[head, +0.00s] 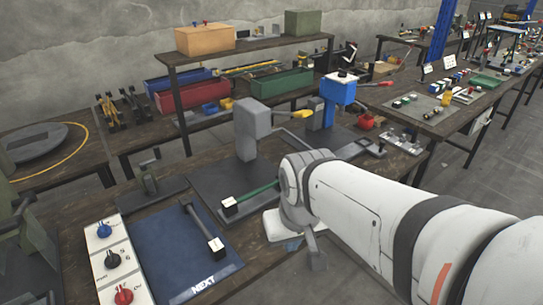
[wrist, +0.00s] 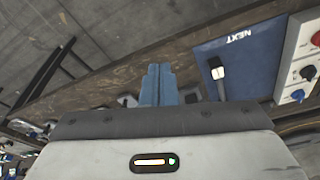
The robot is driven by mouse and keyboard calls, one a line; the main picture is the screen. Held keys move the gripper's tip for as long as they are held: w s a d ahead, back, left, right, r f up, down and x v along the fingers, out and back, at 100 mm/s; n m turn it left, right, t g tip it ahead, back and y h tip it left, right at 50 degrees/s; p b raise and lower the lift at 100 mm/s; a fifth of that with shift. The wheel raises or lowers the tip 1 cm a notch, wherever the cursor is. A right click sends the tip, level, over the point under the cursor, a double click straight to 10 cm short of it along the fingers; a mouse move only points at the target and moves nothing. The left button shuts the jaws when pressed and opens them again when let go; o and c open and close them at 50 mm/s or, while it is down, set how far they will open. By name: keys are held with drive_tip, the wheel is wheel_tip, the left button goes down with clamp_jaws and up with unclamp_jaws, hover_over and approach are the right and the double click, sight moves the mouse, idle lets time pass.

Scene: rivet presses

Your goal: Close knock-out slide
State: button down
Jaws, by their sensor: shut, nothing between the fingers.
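No label here reads knock-out slide, so I cannot tell for certain which part it is. A grey press (head: 252,125) stands on a dark base plate (head: 215,180). A green rod ending in a white-topped dark block (head: 230,205) lies along this base, its right end hidden behind my arm. My gripper (head: 292,245) is low at the bench's front edge, right of the block and apart from it. In the wrist view its blue fingers (wrist: 158,85) are together and empty, over the bench edge. Small dark parts beside the fingers are partly hidden by the gripper body.
Left of the press lies a blue mat (head: 165,265) marked NEXT, bearing a black rod with a white-topped block (head: 216,247). A knob panel (head: 108,255) is left of it. A blue press (head: 340,90) stands behind my arm. Open floor lies in front of the bench.

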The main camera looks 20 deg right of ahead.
drive_tip(key=w+f+m+y+b, duration=0.2)
drive_tip(key=f+m+y+b, duration=0.2)
drive_tip(key=f+m+b, duration=0.3)
drive_tip(key=w+f+m+y+b, duration=0.3)
drive_tip(key=f+m+y+b, duration=0.1)
drive_tip(key=f+m+b, duration=0.3)
drive_tip(key=w+d+f+m+t+h+b, duration=0.15)
drive_tip(key=w+d+m+t+b, duration=0.25)
drive_tip(key=d+m+t+b, duration=0.4)
drive_tip(key=w+d+f+m+t+b, duration=0.2)
drive_tip(key=w+d+m+t+b, duration=0.3)
drive_tip(key=d+m, duration=0.65)
drive_tip(key=shift+n+t, duration=0.6)
drive_tip(key=shift+n, duration=0.25)
drive_tip(key=x, duration=0.8)
drive_tip(key=d+b+x, duration=0.1)
drive_tip(key=x, duration=0.3)
drive_tip(key=shift+w+a+r, duration=0.1)
drive_tip(key=shift+w+r, duration=0.05)
drive_tip(key=shift+w, duration=0.25)
